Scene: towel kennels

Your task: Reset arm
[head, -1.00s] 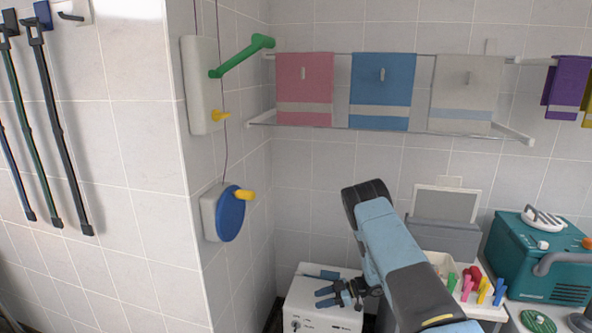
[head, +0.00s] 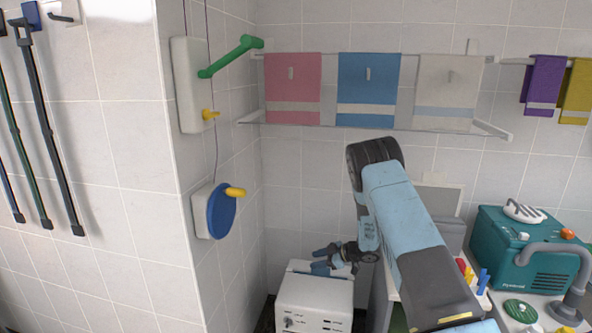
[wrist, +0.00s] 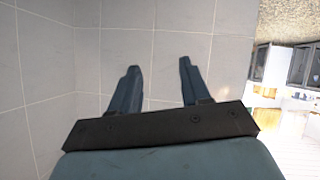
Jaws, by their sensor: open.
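My gripper (head: 326,262) is in front of the tiled wall, just above the white box-shaped unit (head: 314,298) in the head view. In the wrist view my gripper (wrist: 160,85) has its two dark blue fingers apart, with only bare tiled wall between them. It is open and empty. My blue and black arm reaches up from the lower right and bends down to it. I cannot tell from the head view whether the gripper touches the white unit.
A rack (head: 490,127) holds pink (head: 292,85), blue (head: 368,85) and pale (head: 446,80) towels. A green lever (head: 230,57) and a blue wheel (head: 222,211) are on the left wall. A teal machine (head: 520,250) stands at right beside coloured pegs (head: 466,270).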

